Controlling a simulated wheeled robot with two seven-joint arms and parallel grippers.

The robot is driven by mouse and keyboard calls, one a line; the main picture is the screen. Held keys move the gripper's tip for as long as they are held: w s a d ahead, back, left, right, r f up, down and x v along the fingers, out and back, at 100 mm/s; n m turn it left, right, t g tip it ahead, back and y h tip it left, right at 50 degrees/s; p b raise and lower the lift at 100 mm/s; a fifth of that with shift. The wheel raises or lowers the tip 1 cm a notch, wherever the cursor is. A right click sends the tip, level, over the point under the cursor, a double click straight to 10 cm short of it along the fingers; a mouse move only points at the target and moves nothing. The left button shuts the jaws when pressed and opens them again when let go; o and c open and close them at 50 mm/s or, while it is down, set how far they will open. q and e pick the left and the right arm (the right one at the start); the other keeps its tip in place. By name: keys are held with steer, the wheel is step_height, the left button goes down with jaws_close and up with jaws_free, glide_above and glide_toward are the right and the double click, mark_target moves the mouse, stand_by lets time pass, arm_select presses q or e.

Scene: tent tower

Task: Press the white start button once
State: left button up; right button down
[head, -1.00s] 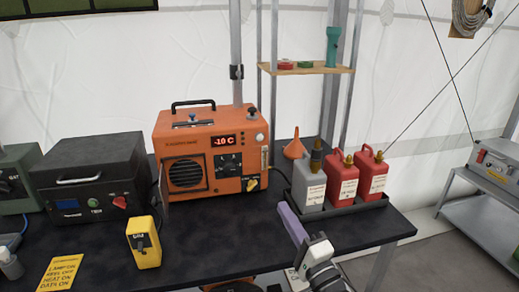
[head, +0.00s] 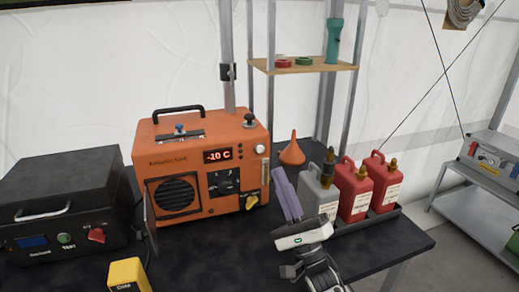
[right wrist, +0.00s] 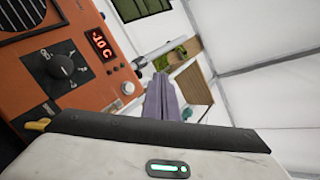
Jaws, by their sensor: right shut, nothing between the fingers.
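The orange heater box (head: 205,165) stands on the dark table with a red display reading -10 C. A small white round button (head: 259,149) sits on its front at the upper right; it also shows in the right wrist view (right wrist: 128,88). My right gripper (head: 283,178) has purple fingers, shut and empty, pointing up. In the head view it is to the right of the heater and lower than the white button, apart from it. In the right wrist view the fingers (right wrist: 159,92) are to the right of the button. My left gripper is not in view.
Grey and red canisters (head: 356,190) stand in a tray right of my right gripper. An orange funnel (head: 292,153) is behind it. A black box (head: 62,205) and a yellow device (head: 128,275) are at the left. A shelf (head: 303,66) rises behind.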

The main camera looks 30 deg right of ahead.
mark_target(260, 149)
steer(key=w+d+b, duration=0.2)
steer(key=w+b, duration=0.2)
steer(key=w, duration=0.4)
steer(key=shift+w, duration=0.35)
stand_by(0.4)
stand_by(1.4)
steer(key=shift+w+d+b, duration=0.1)
steer(key=shift+w+b, duration=0.3)
steer(key=shift+b, duration=0.05)
